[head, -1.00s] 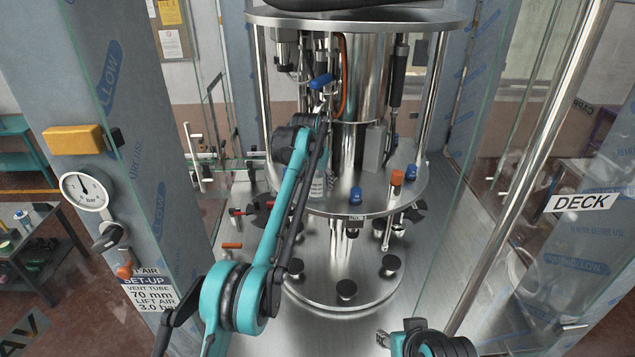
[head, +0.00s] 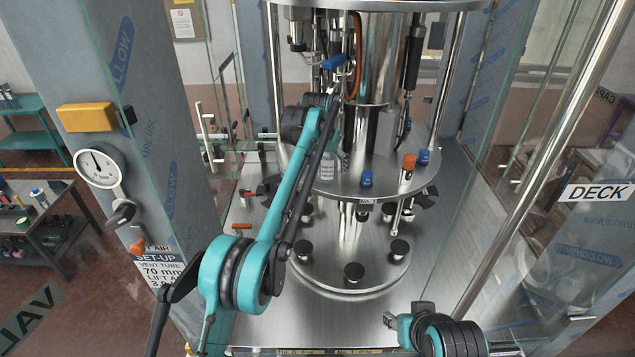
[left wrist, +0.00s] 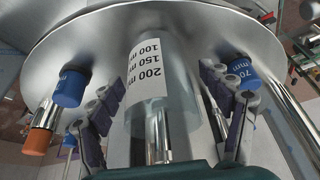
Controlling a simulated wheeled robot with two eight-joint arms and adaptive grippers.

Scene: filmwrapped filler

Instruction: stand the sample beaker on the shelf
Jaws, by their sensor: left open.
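The sample beaker (left wrist: 165,85) is a clear cylinder with a white volume label. In the left wrist view, which is upside down, it stands upright between the spread fingers of my open left gripper (left wrist: 162,95). Its foot is at the round steel shelf (left wrist: 100,25); I cannot tell whether it touches. In the head view a small labelled vessel, apparently this beaker (head: 328,164), shows beside my left arm, over the shelf (head: 385,188). My left arm hides part of it. My right gripper (head: 391,320) shows only in part at the lower edge, and its fingers are unclear.
Blue caps (head: 366,177) and an orange-topped post (head: 408,162) stand on the shelf close by. Steel columns (head: 277,60) and filler fittings rise around it. Glass panels (head: 490,110) flank the machine. Black knobs (head: 354,271) sit on the lower steel base.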

